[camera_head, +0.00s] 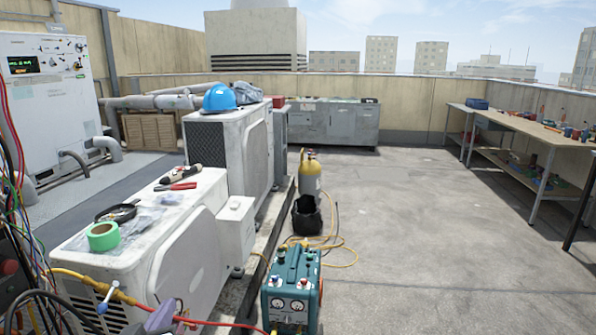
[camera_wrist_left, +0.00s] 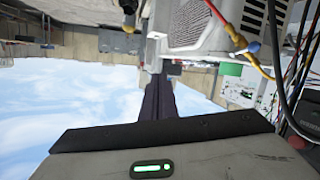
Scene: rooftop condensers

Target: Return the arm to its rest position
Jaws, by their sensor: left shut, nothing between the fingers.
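My left gripper (camera_head: 163,318) shows at the bottom edge of the head view, small and partly cut off, in front of the near white condenser unit (camera_head: 190,235). In the left wrist view its dark fingers (camera_wrist_left: 158,92) are together, with nothing between them. That view is upside down, with sky low in the picture. My right gripper is in neither view.
Yellow and red hoses (camera_head: 95,284) and loose wires (camera_head: 22,215) are close to my left gripper. Green tape (camera_head: 103,236) lies on the near condenser. A teal recovery machine (camera_head: 291,290) and yellow cylinder (camera_head: 310,175) stand right of it. The floor (camera_head: 430,240) further right is clear.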

